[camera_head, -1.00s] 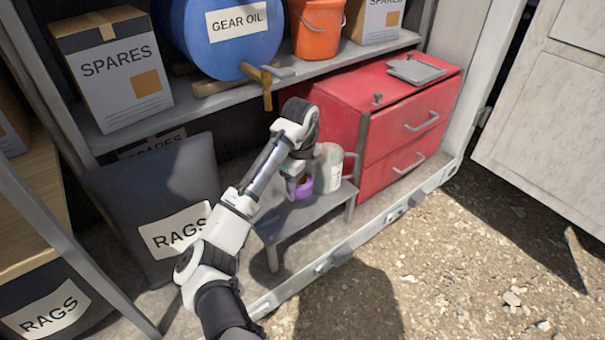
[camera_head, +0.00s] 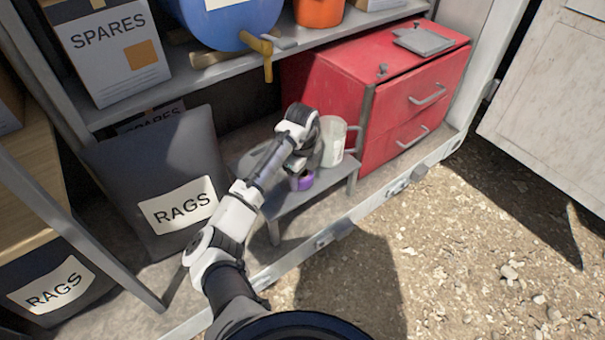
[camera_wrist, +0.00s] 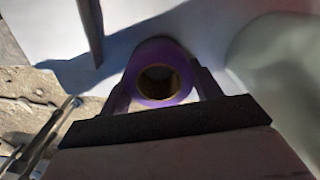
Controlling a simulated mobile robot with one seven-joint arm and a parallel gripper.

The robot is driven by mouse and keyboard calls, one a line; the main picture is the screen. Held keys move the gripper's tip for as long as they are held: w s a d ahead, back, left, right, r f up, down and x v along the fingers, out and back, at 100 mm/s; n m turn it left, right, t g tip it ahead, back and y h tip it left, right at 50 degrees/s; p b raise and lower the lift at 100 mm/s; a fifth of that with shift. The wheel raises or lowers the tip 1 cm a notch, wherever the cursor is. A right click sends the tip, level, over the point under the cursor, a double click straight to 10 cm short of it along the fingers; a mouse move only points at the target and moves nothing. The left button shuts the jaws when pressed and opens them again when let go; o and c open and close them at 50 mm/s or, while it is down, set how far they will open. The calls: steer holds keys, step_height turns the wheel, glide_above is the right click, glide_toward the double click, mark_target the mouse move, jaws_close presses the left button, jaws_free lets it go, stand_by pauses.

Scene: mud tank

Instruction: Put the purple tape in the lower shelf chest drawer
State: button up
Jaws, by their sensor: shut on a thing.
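The purple tape (camera_head: 303,182) is a small roll with a brown core, held between the two fingers of my gripper (camera_head: 298,172). The wrist view shows the tape (camera_wrist: 160,72) gripped from both sides by the fingers. It is at the small grey stand's top; I cannot tell whether it touches it. The red chest (camera_head: 385,95) stands on the lower shelf to the right of my gripper. It has two drawers with metal handles, an upper drawer (camera_head: 425,92) and a lower drawer (camera_head: 400,145). Both look closed.
A whitish mug (camera_head: 333,142) stands on the grey stand (camera_head: 325,185), right beside my gripper, between it and the chest. A dark rags bag (camera_head: 150,165) is to the left. A flat grey object (camera_head: 420,40) lies on the chest. Gravel ground in front is open.

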steer(key=shift+f, duration=0.15)
steer(key=o, duration=1)
